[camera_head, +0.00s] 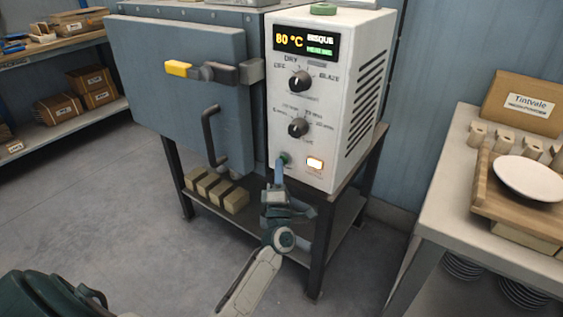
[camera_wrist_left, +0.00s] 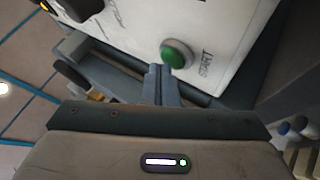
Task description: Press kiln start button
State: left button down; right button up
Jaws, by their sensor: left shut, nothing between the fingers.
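The kiln (camera_head: 175,85) is a blue-grey box on a dark stand, with a white control panel (camera_head: 300,85) on its right side. The green start button (camera_head: 285,158) is low on the panel's left and shows larger in the left wrist view (camera_wrist_left: 178,53), beside a "START" label. My left gripper (camera_head: 279,166) is shut and empty, with its fingertips just below the button in the head view. In the left wrist view the fingertips (camera_wrist_left: 160,70) overlap or nearly reach the button's lower left edge; I cannot tell whether they touch it. My right gripper is not in view.
The panel has a display (camera_head: 306,41) reading 80 °C and BISQUE, two black knobs, and a lit orange-white switch (camera_head: 315,164) right of the button. The kiln door handle (camera_head: 213,138) sticks out left of the panel. A table (camera_head: 455,200) with a white plate (camera_head: 529,178) stands at right.

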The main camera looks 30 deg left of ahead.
pick_arm(q)
jog(key=shift+s, duration=0.1)
jog(key=shift+s+p, duration=0.3)
jog(key=shift+s, duration=0.5)
jog(key=s, duration=0.1)
jog(key=s+p, duration=0.1)
jog(key=s, duration=0.3)
jog(key=shift+a+p, duration=0.25)
jog(key=shift+p, duration=0.05)
dwell(0.5)
